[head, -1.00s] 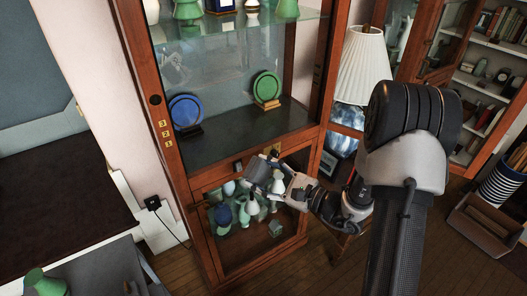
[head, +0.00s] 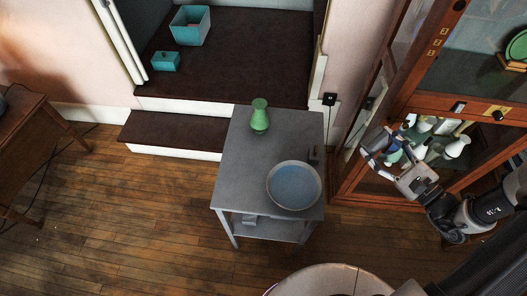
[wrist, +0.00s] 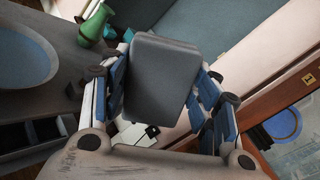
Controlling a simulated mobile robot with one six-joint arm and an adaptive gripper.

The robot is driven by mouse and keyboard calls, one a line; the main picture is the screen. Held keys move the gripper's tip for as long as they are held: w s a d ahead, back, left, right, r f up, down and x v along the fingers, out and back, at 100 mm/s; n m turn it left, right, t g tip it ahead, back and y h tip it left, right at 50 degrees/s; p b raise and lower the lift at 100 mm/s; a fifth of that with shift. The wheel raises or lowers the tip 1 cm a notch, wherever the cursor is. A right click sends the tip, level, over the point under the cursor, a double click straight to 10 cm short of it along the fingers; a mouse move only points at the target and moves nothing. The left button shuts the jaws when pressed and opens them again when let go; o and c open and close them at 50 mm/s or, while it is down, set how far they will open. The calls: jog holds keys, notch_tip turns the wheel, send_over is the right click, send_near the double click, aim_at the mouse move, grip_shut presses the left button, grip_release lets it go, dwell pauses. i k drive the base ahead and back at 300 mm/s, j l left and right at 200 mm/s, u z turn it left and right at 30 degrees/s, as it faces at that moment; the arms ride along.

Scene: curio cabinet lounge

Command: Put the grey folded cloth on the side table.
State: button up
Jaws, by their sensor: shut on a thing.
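The grey folded cloth (wrist: 160,78) is a rounded block between the fingers of my gripper (wrist: 162,98) in the wrist view. My gripper is shut on it. In the head view my gripper (head: 376,143) is at the right, in front of the cabinet and right of the side table (head: 238,172). The cloth is hard to make out there. The side table is grey and carries a green vase (head: 260,117) at the back and a round blue dish (head: 294,185) at the front right. The table top also shows in the wrist view (wrist: 75,62), at left.
The left and centre of the top are bare. A glass cabinet (head: 425,105) stands at right. Behind the table is a dark raised platform (head: 235,60) with a teal box (head: 190,25).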

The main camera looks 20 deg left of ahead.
aim_at(236, 184)
jog(key=k+j, duration=0.1)
jog(key=j, duration=0.45)
jog(key=k+j+u, duration=0.15)
jog(key=j, duration=0.45)
jog(key=k+j, duration=0.1)
jog(key=j, duration=0.45)
jog(key=k+j+u, duration=0.15)
jog(key=j, duration=0.45)
jog(key=i, duration=0.1)
